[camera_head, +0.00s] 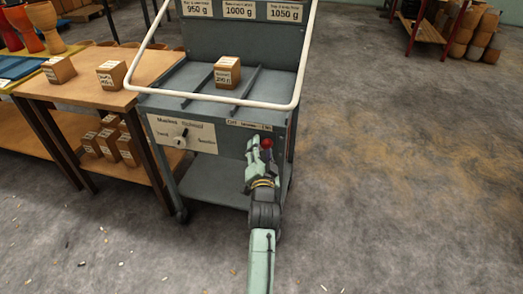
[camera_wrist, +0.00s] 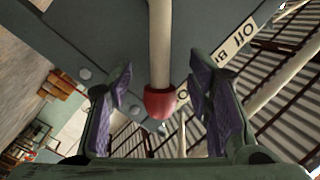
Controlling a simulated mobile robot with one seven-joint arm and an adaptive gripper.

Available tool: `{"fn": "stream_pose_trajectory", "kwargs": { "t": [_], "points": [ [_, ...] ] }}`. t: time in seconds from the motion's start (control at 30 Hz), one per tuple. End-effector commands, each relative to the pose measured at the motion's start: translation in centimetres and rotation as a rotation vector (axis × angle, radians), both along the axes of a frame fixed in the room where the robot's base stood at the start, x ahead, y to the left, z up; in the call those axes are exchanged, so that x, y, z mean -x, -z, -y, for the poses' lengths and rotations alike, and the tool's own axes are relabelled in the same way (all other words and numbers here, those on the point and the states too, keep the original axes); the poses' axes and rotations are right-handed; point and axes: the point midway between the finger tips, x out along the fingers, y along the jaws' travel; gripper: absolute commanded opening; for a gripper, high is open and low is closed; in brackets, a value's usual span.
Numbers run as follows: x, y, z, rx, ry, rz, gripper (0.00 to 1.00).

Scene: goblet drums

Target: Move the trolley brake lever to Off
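The grey trolley (camera_head: 222,182) stands left of centre in the head view. Its brake lever is a pale rod (camera_wrist: 160,45) with a red knob (camera_wrist: 160,102) in the wrist view. The red knob shows small at the trolley's right front in the head view (camera_head: 267,142). The lever's exact setting cannot be told.
A small box (camera_head: 227,72) sits on the trolley top, inside a white rail (camera_head: 215,100). A wooden table (camera_head: 100,92) with boxes stands left. The floor (camera_head: 400,200) to the right is clear.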

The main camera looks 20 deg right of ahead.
Motion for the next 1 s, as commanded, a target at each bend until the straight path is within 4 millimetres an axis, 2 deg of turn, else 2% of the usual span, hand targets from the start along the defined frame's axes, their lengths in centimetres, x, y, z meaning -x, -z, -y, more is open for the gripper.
{"fn": "stream_pose_trajectory", "kwargs": {
  "t": [0.07,0.67,1.0],
  "points": [
    [0.01,0.01,-0.01,0.0,0.0,0.0,0.41],
    [0.09,0.15,0.11,-0.001,0.002,-0.003,0.01],
    [0.15,0.33,0.23,-0.003,0.004,-0.006,0.0]
  ]
}}
